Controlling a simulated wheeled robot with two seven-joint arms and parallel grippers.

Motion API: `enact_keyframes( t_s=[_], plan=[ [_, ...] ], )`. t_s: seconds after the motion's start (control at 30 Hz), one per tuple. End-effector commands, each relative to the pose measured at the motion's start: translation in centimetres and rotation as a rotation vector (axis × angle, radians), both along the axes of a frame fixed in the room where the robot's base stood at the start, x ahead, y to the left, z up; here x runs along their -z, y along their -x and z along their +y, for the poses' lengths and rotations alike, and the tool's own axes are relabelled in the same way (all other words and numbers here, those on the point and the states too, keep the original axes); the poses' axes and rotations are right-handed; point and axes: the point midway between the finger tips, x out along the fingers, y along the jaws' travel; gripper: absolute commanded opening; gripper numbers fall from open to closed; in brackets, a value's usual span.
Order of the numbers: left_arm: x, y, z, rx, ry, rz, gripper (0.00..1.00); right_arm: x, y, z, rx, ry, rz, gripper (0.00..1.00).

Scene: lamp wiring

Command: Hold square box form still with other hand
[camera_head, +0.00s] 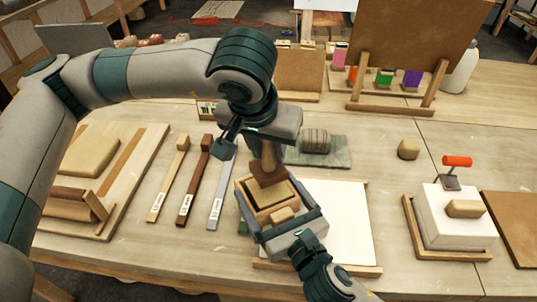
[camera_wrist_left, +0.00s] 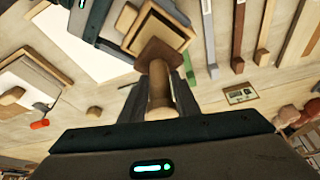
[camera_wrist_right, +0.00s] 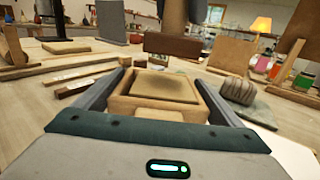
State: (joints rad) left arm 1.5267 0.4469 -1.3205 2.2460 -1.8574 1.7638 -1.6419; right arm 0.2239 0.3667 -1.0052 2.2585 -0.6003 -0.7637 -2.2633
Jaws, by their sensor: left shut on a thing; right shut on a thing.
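The square box form (camera_head: 251,190) is a light wooden frame on the table, filled level with tan material in the right wrist view (camera_wrist_right: 120,105). My right gripper (camera_wrist_right: 160,85) is shut on it, one finger along each of two opposite sides. A wooden knob (camera_head: 282,214) is on the box side toward the right gripper. My left gripper (camera_wrist_left: 159,85) is shut on the handle of a wooden tamper (camera_wrist_left: 160,98). The tamper points down, its dark square head (camera_head: 268,177) over the box; the right wrist view shows the head (camera_wrist_right: 172,47) above the fill.
Several long sticks (camera_head: 187,185) lie left of the box. A white sheet on a board (camera_head: 345,215) is to its right. A white block with an orange-handled tool (camera_head: 450,215) stands farther right. A wrapped roll (camera_head: 315,140) lies on a mat behind.

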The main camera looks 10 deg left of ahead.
Motion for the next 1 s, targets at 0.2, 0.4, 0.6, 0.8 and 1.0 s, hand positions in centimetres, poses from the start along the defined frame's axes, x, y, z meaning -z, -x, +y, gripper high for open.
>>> enact_keyframes(
  t_s=[0.2,0.4,0.6,0.8,1.0],
  plan=[
    [-1.5,-0.1,0.0,0.0,0.0,-0.002,0.0,0.0,0.0,0.0,0.0,0.001,0.001,0.63],
    [-2.9,0.0,0.0,0.0,0.0,-0.002,0.0,0.0,0.0,0.0,0.0,0.001,0.001,0.63],
    [-3.6,0.0,0.0,0.0,0.0,-0.001,0.0,0.0,0.0,0.0,0.0,0.001,0.001,0.63],
    [-3.7,0.0,0.0,0.0,0.0,0.0,0.0,0.0,0.0,0.0,0.0,0.001,0.001,0.63],
    [-3.7,0.0,0.0,0.0,0.0,-0.001,0.0,0.0,0.0,0.0,0.0,0.001,0.001,1.0]
  ],
)
